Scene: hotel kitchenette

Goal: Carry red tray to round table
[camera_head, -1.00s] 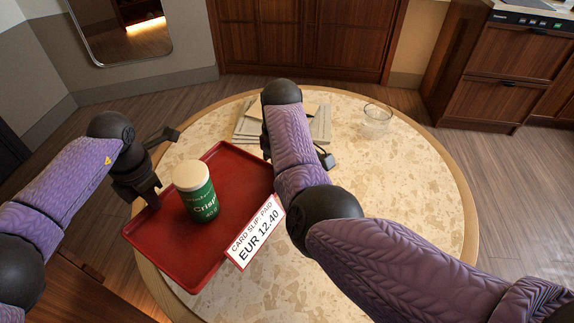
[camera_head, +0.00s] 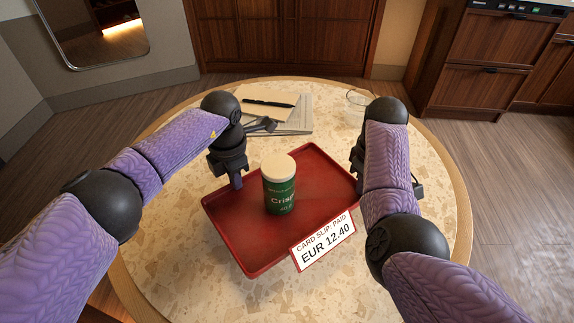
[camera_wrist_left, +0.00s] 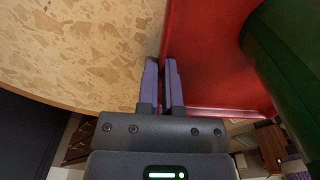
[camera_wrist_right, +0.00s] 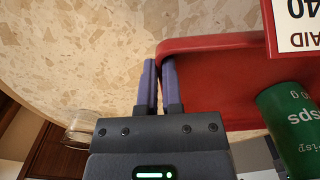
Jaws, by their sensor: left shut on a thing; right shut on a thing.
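The red tray (camera_head: 310,165) is over the round table (camera_head: 190,265), within its rim; I cannot tell whether it touches the top. A green can with a pale lid (camera_head: 280,195) stands upright on the tray, and a white card slip (camera_head: 325,242) is at its front right edge. My left gripper (camera_head: 237,183) is shut on the tray's left edge, and the left wrist view shows its fingers (camera_wrist_left: 162,75) pinching the rim. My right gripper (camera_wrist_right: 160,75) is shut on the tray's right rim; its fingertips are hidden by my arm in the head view.
Papers with a dark pen (camera_head: 268,103) lie at the back of the table. A clear glass (camera_head: 358,97) stands at the back right, partly behind my right arm. Bare tabletop shows in front of the tray and to its right.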

